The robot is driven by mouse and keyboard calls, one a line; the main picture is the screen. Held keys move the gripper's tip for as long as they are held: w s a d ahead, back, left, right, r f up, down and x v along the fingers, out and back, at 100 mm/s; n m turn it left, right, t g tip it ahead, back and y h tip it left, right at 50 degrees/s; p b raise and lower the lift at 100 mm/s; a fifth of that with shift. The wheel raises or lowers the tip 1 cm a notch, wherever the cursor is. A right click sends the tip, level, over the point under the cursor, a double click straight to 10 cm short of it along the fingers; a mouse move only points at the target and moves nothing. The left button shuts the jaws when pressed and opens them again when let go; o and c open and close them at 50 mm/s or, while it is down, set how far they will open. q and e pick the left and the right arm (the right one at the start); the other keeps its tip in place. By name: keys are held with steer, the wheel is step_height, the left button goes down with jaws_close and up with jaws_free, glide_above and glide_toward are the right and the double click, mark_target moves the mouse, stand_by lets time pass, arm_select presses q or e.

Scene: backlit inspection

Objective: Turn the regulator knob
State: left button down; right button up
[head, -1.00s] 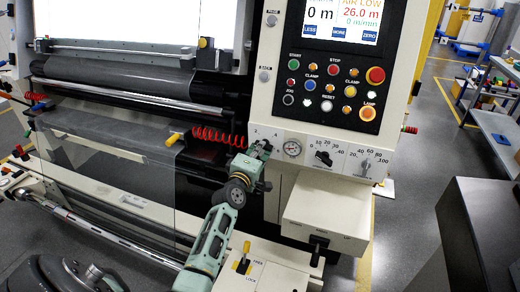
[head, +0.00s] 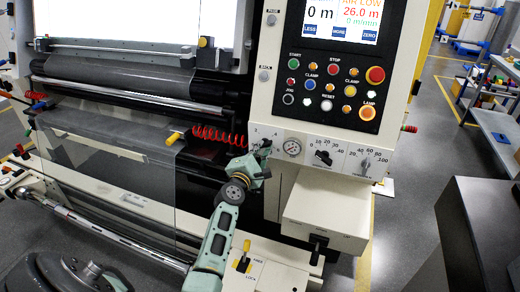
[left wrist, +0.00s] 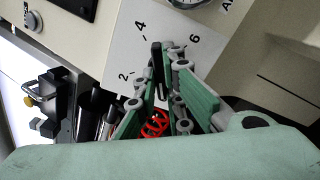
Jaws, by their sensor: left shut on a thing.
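The regulator knob (left wrist: 156,57) is a small black piece on a pale dial plate marked 2, 4 and 6, seen in the left wrist view. My left gripper (left wrist: 164,68) is shut on it, with the green and grey fingers hiding much of the knob. In the head view my left gripper (head: 264,149) is at the lower left of the machine's control panel, in front of the dial, and covers the knob. The round pressure gauge (head: 292,148) is just right of the gripper. My right gripper is in neither view.
Two more rotary knobs, a black one (head: 323,158) and a grey one (head: 365,164), sit right of the gauge. Buttons fill the black panel (head: 330,109) above. A pale box (head: 325,219) juts out below. A red coiled hose (head: 218,135) hangs to the left.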

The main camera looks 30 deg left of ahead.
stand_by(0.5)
arm_select(q)
steer(key=c, duration=1.9)
jaws_free()
steer(key=shift+o, duration=0.2)
steer(key=shift+s, duration=0.1)
steer(key=v, duration=1.1)
steer(key=shift+s, duration=0.4)
steer(key=shift+f, duration=0.1)
